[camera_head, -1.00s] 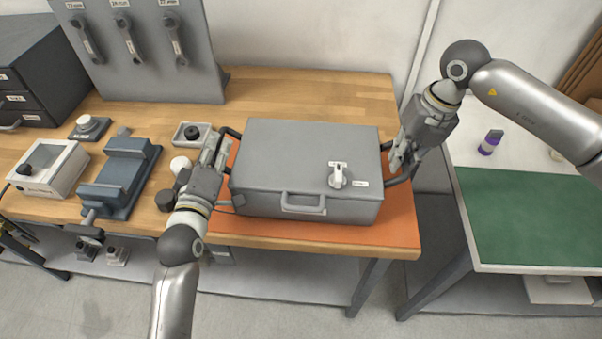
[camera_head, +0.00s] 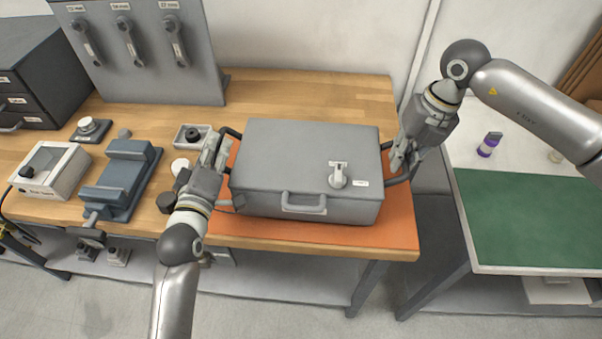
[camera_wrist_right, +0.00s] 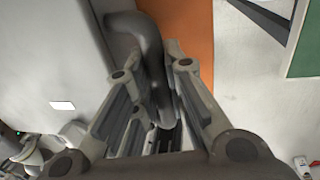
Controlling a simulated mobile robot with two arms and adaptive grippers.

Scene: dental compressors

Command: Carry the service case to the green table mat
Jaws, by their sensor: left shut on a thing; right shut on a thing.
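The grey service case (camera_head: 285,160) sits over an orange mat (camera_head: 400,215) on the wooden bench; I cannot tell whether it touches the mat. It has side handles and a front handle. My left gripper (camera_head: 222,160) is shut on the case's left handle. My right gripper (camera_head: 402,165) is shut on its right handle; in the right wrist view the fingers (camera_wrist_right: 158,105) close around the dark bent handle (camera_wrist_right: 140,40). The green table mat (camera_head: 535,220) lies on the separate table at the right, and its edge shows in the right wrist view (camera_wrist_right: 305,50).
A gap separates the wooden bench (camera_head: 320,90) from the right table. A purple-banded bottle (camera_head: 488,145) stands behind the green mat, which looks clear. A blue vise (camera_head: 122,180), a white box (camera_head: 48,172) and a tool panel (camera_head: 140,60) are at the left.

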